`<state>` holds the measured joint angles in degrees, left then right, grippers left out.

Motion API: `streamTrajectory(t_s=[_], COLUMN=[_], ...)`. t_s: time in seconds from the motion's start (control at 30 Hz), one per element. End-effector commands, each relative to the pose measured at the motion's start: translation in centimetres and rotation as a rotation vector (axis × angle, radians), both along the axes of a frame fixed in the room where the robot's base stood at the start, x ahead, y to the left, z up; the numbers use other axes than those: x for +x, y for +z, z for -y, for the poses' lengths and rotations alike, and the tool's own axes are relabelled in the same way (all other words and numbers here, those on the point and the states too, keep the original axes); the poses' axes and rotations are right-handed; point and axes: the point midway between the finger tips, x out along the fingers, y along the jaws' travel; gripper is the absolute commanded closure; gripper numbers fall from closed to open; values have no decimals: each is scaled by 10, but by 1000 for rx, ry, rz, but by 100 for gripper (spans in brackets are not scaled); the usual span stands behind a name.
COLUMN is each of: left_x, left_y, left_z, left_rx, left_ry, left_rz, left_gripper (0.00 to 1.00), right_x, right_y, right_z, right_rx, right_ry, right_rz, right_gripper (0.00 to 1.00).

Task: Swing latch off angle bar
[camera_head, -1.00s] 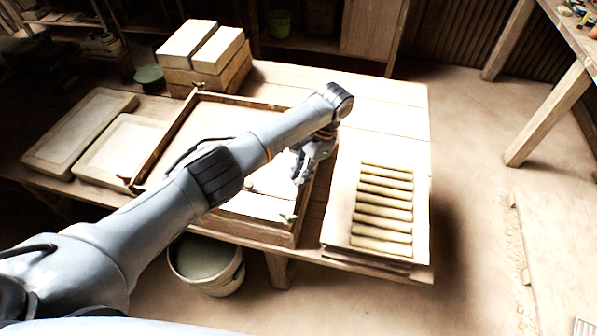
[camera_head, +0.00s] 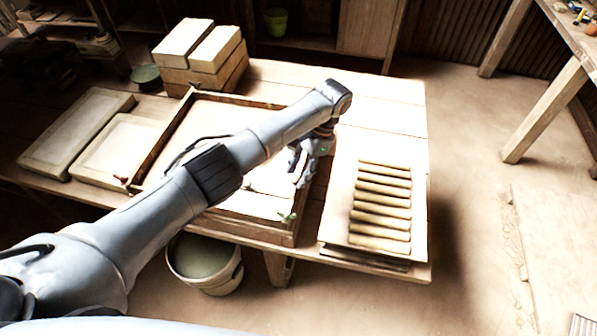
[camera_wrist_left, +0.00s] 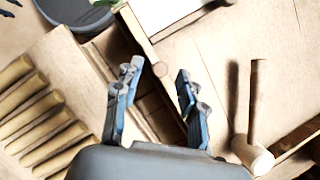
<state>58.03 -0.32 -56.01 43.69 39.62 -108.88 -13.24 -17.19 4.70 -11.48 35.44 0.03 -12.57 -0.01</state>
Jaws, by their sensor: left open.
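The wooden frame (camera_head: 222,226) of the press lies on the table with a pale flat surface inside; its edge also shows in the wrist view (camera_wrist_left: 150,48). A small green piece (camera_head: 288,217) sits at the frame's near right corner, and its tip shows at the top of the wrist view (camera_wrist_left: 104,3). I cannot tell whether it is the latch, and I cannot make out the angle bar. My left gripper (camera_head: 302,176) is over the frame's right side. In the wrist view its fingers (camera_wrist_left: 157,84) are apart with nothing between them. My right gripper is not in view.
A board with several rounded tan bars (camera_head: 383,205) lies right of the frame. A mallet (camera_wrist_left: 255,105) lies near the fingers in the wrist view. A bucket (camera_head: 207,272) stands below the table's front edge. Pale slabs (camera_head: 75,132) lie left; stacked blocks (camera_head: 205,62) stand behind.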

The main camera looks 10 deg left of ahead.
Motion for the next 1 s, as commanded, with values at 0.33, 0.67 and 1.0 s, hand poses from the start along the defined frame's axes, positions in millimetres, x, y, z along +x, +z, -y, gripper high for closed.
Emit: streamTrajectory(t_s=[0.33,0.67,1.0], left_x=[18,29,30], left_y=[64,104,106], left_z=[21,33,34], left_rx=[-2,1,-1], left_ry=[-2,-3,-2], left_rz=[4,1,-1], left_gripper=[59,59,59], right_x=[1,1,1], right_y=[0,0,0], right_z=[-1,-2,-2], right_rx=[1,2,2], right_ry=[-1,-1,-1], right_rz=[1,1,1], right_gripper=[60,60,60])
